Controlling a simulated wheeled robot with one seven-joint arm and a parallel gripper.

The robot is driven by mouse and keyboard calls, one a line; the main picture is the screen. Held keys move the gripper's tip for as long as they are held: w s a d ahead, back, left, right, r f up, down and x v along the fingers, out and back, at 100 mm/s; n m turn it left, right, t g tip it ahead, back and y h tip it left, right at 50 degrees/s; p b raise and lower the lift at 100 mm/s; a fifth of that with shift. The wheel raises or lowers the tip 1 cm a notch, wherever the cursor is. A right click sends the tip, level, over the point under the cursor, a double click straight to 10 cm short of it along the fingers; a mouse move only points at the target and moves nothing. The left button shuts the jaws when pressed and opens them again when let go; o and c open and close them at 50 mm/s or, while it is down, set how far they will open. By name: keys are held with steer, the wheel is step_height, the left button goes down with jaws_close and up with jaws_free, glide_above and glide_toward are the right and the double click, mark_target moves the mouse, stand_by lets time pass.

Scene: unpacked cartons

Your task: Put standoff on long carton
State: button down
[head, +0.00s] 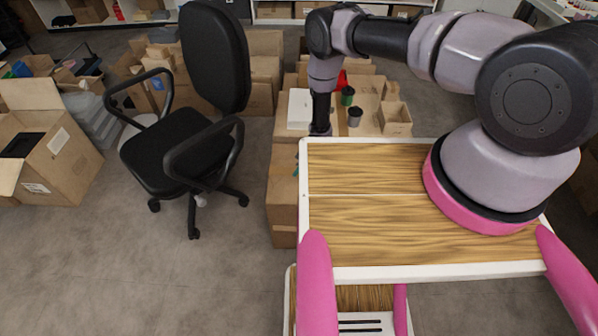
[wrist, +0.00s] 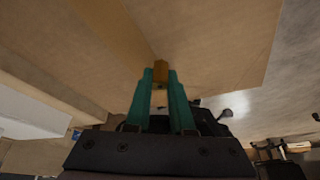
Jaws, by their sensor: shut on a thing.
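The standoff (wrist: 160,70) is a small brass-coloured block between the tips of my gripper (wrist: 160,82) in the wrist view. The teal fingers are closed on it. A broad brown cardboard face (wrist: 215,45) lies beyond the fingertips; whether the standoff touches it I cannot tell. It may be the long carton, but I cannot be sure. In the head view my arm reaches down beside a cardboard stack (head: 284,205); the fingers and standoff are hidden behind my wooden-topped deck.
A white box (head: 299,109), a green cup (head: 347,96), a dark cup (head: 355,116) and a small open box (head: 395,118) sit on the cardboard near my arm. A black office chair (head: 190,130) stands left. Open floor (head: 150,270) lies front left.

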steer(key=shift+f, duration=0.4)
steer(key=shift+f, duration=0.1)
steer(key=c, duration=0.8)
jaws_free()
steer(key=v, duration=1.2)
steer(key=shift+a, duration=0.1)
